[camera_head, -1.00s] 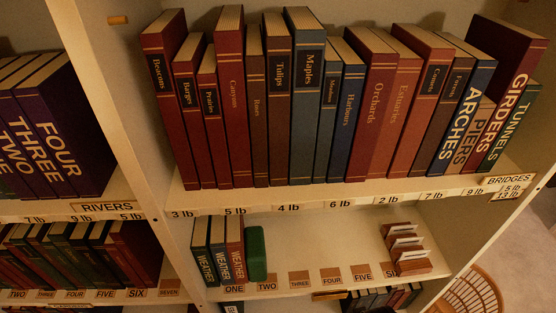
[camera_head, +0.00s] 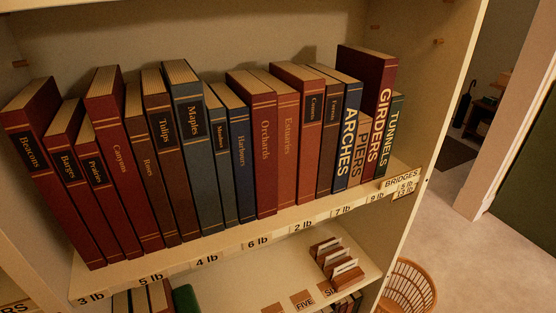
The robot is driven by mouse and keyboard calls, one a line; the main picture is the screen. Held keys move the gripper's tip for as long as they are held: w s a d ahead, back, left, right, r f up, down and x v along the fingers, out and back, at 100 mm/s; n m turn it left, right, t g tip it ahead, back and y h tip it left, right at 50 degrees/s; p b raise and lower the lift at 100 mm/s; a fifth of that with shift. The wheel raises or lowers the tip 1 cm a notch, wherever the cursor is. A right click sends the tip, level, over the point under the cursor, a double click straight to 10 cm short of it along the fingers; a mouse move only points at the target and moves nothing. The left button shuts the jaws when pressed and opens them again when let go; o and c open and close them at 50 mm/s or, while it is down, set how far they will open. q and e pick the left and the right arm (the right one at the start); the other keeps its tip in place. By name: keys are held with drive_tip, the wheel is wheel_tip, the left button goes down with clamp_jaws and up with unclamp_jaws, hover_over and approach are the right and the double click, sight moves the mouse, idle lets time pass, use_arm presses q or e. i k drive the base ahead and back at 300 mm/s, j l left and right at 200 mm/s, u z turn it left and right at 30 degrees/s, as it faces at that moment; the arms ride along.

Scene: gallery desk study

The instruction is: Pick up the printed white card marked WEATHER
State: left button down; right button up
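White cards (camera_head: 346,267) stand in small wooden holders (camera_head: 338,277) at the right of the lower shelf. Any print on them is too small to read, so I cannot tell whether one is marked WEATHER. Neither of my grippers is in view.
Large books (camera_head: 186,150) fill the upper shelf (camera_head: 232,236), from Beacons to TUNNELS. Below, several book tops (camera_head: 140,300) and a green block (camera_head: 185,299) show at the bottom edge. A wicker basket (camera_head: 408,288) stands on the floor at right; open floor (camera_head: 480,255) lies beyond.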

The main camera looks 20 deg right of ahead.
sight(339, 269)
drive_tip(key=z, duration=1.2)
